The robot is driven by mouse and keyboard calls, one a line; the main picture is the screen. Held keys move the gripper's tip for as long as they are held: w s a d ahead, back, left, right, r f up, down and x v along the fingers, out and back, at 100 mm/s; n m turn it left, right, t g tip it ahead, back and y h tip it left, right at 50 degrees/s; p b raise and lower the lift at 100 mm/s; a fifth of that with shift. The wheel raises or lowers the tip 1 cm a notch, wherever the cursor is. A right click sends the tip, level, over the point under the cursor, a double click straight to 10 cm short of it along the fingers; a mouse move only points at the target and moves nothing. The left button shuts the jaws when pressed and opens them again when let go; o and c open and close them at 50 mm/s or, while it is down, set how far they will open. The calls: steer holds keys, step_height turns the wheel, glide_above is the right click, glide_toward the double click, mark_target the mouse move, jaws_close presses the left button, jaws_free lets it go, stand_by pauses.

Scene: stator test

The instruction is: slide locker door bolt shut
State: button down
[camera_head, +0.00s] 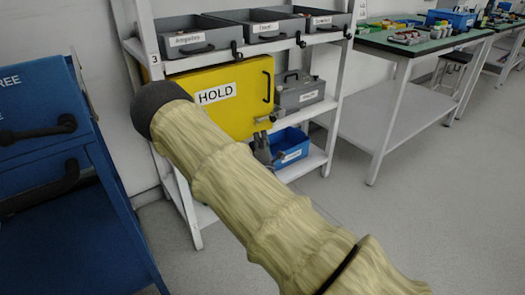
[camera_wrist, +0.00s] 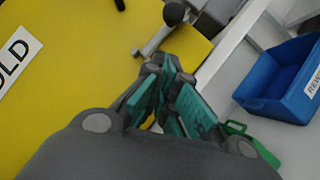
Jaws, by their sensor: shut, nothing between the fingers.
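The yellow locker door (camera_head: 237,85), with a HOLD label and a black handle (camera_head: 267,86), is on the shelf rack and looks closed. It fills the left of the wrist view (camera_wrist: 85,65). The metal bolt (camera_head: 266,119) sits at the door's lower right corner. In the wrist view the bolt (camera_wrist: 152,42) is a grey bar beside a black knob (camera_wrist: 174,14). My gripper (camera_head: 262,146) is just below the bolt. In the wrist view its teal-padded fingers (camera_wrist: 172,72) are shut and empty, close to the bolt. I cannot tell whether they touch it.
A blue bin (camera_head: 290,148) stands on the lower shelf, right of my gripper; it also shows in the wrist view (camera_wrist: 285,85). A grey case (camera_head: 300,92) is right of the door. A blue cabinet (camera_head: 50,130) stands at left. Floor at right is clear.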

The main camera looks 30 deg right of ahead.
mark_target(266, 119)
steer(key=shift+w+d+r+b, duration=0.2)
steer(key=shift+d+r, duration=0.1)
steer(key=shift+d, duration=0.25)
steer(key=shift+w+d+r+b, duration=0.15)
steer(key=shift+d+r, duration=0.15)
steer(key=shift+d, duration=0.3)
steer(key=shift+w+d+r+b, duration=0.2)
steer(key=shift+d+r, duration=0.1)
steer(key=shift+d, duration=0.25)
steer(key=shift+d, duration=0.1)
